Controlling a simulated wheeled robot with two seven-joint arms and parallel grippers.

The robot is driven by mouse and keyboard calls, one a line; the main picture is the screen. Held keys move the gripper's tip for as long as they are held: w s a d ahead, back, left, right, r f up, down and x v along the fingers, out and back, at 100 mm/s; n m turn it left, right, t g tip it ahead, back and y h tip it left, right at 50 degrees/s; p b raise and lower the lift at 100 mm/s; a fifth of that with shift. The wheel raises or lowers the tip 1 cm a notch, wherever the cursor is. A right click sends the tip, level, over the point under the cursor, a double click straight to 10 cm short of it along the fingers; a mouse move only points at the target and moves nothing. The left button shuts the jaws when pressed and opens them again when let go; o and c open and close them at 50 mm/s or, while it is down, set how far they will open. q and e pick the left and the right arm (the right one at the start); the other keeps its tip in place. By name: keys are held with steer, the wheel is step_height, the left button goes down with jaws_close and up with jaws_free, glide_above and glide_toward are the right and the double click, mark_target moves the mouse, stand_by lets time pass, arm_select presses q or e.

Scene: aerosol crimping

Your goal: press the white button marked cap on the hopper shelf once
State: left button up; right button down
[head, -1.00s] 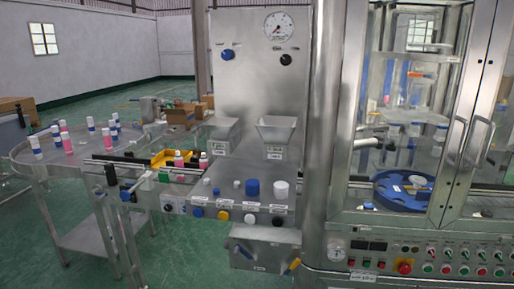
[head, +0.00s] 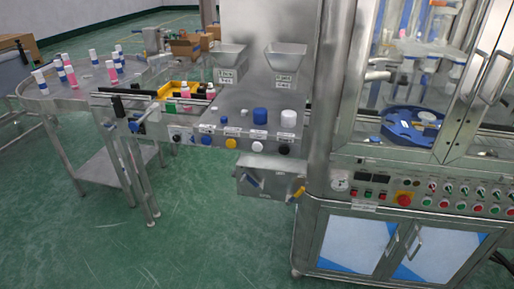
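The hopper shelf (head: 235,122) is a steel ledge below two hoppers. Its front face carries a row of round buttons: blue (head: 207,141), yellow (head: 231,143), white (head: 257,146) and black (head: 284,149). Small white labels sit above the buttons, but their print is too small to read, so I cannot confirm the cap mark. A blue cap (head: 260,116), a white cap (head: 288,118) and smaller pieces stand on the shelf above. Neither of my grippers is in view.
Two labelled hoppers, left (head: 228,55) and right (head: 285,55), hang above the shelf. A steel bin (head: 268,176) with a yellow-tipped handle juts out below. A round table (head: 75,98) with bottles stands left. A glazed machine (head: 410,170) fills the right. Green floor in front is clear.

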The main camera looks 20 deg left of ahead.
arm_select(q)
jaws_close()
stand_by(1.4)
